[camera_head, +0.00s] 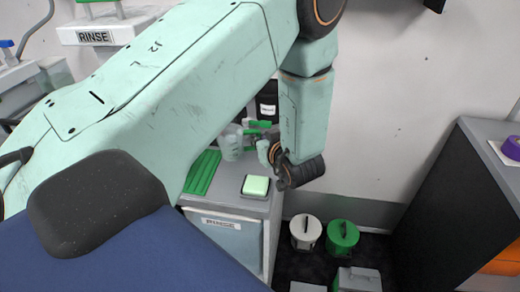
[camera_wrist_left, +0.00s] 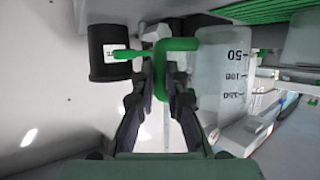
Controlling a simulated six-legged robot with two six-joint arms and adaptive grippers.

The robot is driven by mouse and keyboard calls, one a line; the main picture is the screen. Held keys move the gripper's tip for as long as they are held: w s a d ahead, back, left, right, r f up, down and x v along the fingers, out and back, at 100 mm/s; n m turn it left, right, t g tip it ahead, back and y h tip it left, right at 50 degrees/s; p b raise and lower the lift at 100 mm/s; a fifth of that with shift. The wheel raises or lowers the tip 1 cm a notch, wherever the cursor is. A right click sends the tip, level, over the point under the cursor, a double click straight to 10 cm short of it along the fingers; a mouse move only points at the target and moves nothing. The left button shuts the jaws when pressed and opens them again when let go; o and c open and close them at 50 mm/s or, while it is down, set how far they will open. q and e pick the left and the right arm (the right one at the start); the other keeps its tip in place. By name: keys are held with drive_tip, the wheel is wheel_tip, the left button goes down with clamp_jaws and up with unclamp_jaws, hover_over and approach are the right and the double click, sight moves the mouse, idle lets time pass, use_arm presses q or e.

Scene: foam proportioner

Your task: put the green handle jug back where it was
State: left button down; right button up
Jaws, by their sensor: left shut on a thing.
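The green handle jug (camera_head: 231,143) is a clear measuring jug at the back of the grey counter, partly hidden by my arm. In the left wrist view the jug (camera_wrist_left: 226,80) shows dark graduation marks, and its green handle (camera_wrist_left: 180,45) lies at my fingertips. My left gripper (camera_head: 262,148) is shut on the handle; its fingers show best in the left wrist view (camera_wrist_left: 163,80). I cannot tell whether the jug's base touches the counter. My right gripper is in neither view.
A black container (camera_head: 267,101) with a white label stands close behind the jug. A green ribbed mat (camera_head: 203,172) and a pale green block in a dark tray (camera_head: 256,186) are on the counter.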

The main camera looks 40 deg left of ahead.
sight(255, 148)
use_arm(q)
drive_tip(key=f, duration=0.2)
drive_tip(key=a+f, duration=0.1)
drive_tip(key=shift+s+f, duration=0.15)
drive_tip(key=shift+s, duration=0.15)
drive_tip(key=shift+d+f, duration=0.15)
drive_tip(key=shift+d, duration=0.1)
drive_tip(key=shift+w+d, duration=0.25)
drive_tip(key=shift+d, duration=0.05)
drive_tip(key=shift+a+f+b, duration=0.2)
drive_tip(key=shift+a+b, duration=0.05)
drive_tip(key=shift+b, duration=0.1)
drive_tip(key=c, duration=1.7)
unclamp_jaws()
drive_tip(key=shift+s+a, duration=0.1)
drive_tip(key=shift+a, duration=0.05)
drive_tip(key=o, duration=0.3)
drive_tip(key=shift+s+r, duration=0.1)
drive_tip(key=shift+r, duration=0.05)
drive_tip(key=shift+d, duration=0.3)
drive_tip(key=shift+w, duration=0.2)
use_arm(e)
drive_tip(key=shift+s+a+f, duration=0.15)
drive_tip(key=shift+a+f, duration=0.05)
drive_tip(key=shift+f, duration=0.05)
